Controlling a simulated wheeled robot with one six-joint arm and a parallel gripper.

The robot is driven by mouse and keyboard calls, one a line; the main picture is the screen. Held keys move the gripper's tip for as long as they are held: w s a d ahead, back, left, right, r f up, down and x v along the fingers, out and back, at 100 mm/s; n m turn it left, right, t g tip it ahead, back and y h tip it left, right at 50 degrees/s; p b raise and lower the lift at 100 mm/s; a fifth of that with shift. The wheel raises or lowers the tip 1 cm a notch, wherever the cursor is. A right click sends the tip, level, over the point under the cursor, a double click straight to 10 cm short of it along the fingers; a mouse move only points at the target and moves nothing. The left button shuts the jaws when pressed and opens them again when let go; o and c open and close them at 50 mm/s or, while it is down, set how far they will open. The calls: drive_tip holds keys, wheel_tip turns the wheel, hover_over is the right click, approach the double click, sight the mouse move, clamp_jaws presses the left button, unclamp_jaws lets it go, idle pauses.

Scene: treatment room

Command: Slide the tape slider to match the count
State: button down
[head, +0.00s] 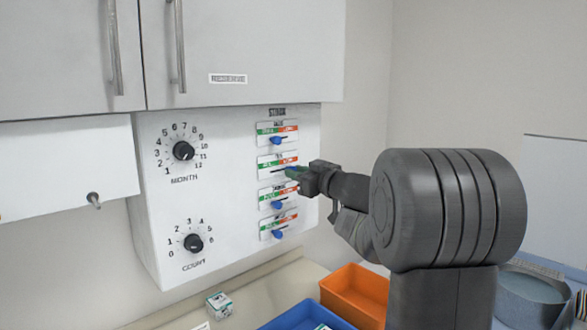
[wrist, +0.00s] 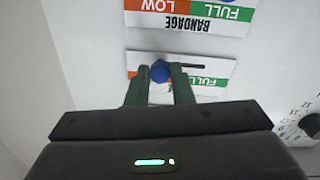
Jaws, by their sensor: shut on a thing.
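The tape slider is the second from the top on the white panel (head: 220,190). Its card (head: 265,163) is green FULL at left and red LOW at right. My gripper (head: 296,171) has its fingers around its blue knob (wrist: 160,71), at the card's right half in the head view. The wrist view is upside down; there the slot (wrist: 198,67) runs on from the knob toward the FULL side. The green fingers (wrist: 160,88) sit either side of the knob. The COUNT dial (head: 193,243) is at lower left; its pointer is too small to read.
Other slider knobs lie above (head: 277,140) and below (head: 277,205). The BANDAGE card (wrist: 190,14) is close by in the wrist view. A MONTH dial (head: 183,151) is at upper left. An orange bin (head: 355,290), a blue bin (head: 290,318) and a small box (head: 219,305) stand below.

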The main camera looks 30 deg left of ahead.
drive_tip(key=shift+w+r, duration=0.1)
drive_tip(key=c, duration=1.6)
unclamp_jaws()
drive_tip(key=o, duration=0.3)
drive_tip(key=shift+w+d, duration=0.1)
drive_tip(key=shift+w, duration=0.1)
drive_tip(key=shift+s, duration=0.1)
drive_tip(key=shift+d, duration=0.1)
drive_tip(key=b+v, duration=0.1)
drive_tip(key=v, duration=1.2)
drive_tip(key=shift+s+d+b, duration=0.25)
drive_tip(key=shift+b, duration=0.15)
drive_tip(key=shift+a, duration=0.1)
